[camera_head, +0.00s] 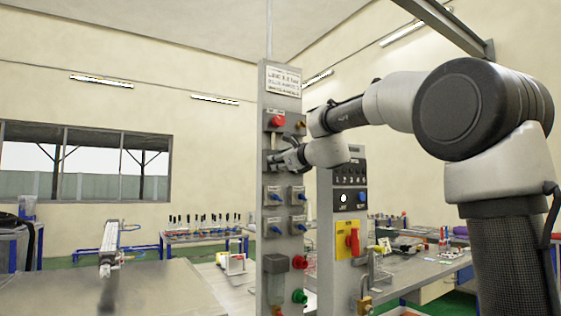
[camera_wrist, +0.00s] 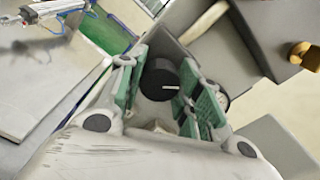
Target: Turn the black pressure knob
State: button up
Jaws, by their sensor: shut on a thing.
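The black pressure knob (camera_wrist: 160,79) is round and dark with a white mark on its face. In the wrist view it sits between the two green-padded fingers of my gripper (camera_wrist: 162,92), which is shut on it. In the head view my gripper (camera_head: 277,158) reaches from the right to the front of the tall grey panel (camera_head: 268,110).
A red button (camera_head: 277,121) sits above my gripper on the panel, and several blue toggles are below it. A second grey post (camera_head: 341,225) with a red switch (camera_head: 353,241) stands close on the right. A brass fitting (camera_wrist: 303,54) is near the fingers.

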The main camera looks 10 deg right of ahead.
jog(key=shift+f, duration=0.2)
jog(key=o, duration=1)
jog(key=shift+r, duration=0.1)
jog(key=v, duration=1.2)
jog(key=shift+a, duration=0.1)
